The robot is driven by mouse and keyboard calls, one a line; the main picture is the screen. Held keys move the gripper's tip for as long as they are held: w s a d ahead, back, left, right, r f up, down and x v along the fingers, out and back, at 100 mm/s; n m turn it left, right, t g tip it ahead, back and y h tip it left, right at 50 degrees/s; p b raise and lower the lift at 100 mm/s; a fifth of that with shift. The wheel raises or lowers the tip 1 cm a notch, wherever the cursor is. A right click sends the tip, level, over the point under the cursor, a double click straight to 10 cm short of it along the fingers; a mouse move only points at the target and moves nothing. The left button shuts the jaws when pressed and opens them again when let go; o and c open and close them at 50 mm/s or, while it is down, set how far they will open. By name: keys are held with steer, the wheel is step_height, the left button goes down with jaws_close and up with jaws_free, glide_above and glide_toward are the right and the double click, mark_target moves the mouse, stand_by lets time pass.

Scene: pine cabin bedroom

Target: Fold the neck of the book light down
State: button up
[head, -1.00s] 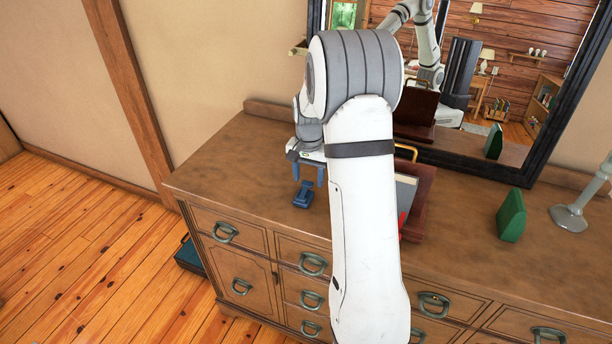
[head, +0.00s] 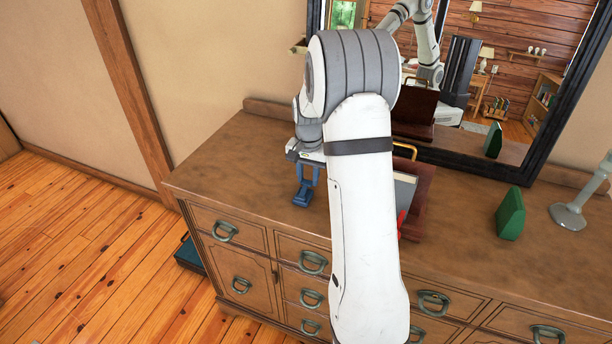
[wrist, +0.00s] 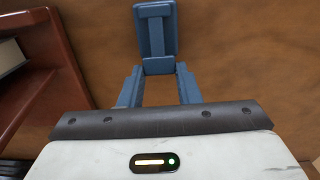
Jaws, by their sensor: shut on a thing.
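The blue book light (head: 303,197) sits on the dresser top near its left front part. In the wrist view the book light (wrist: 157,30) shows as a blue flat panel with a raised middle strip, its near end between my fingertips. My gripper (head: 307,181) reaches down over it with its blue fingers. In the wrist view my gripper (wrist: 158,70) is shut on the near end of the light, one finger on each side. The fingers and the light are similar blues, so the exact contact and the neck's angle are hard to tell.
A reddish-brown wooden stand (head: 422,200) with a grey book (head: 404,190) is right of my gripper, partly behind my arm. A green block (head: 510,214) and a lamp base (head: 570,215) stand farther right. A black-framed mirror (head: 525,175) leans behind. The dresser's left end (head: 220,175) is clear.

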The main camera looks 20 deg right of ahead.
steer(key=shift+w+d+f+g+y+p, duration=0.2)
steer(key=shift+f+g+y+p, duration=0.2)
steer(key=shift+g+y+p, duration=0.15)
steer(key=o, duration=1)
step_height(320, 180, up, 8)
steer(key=b, duration=0.1)
steer(key=shift+w+d, duration=0.3)
steer(key=shift+w, duration=0.05)
steer(key=shift+f, duration=0.1)
steer(key=shift+c, duration=0.3)
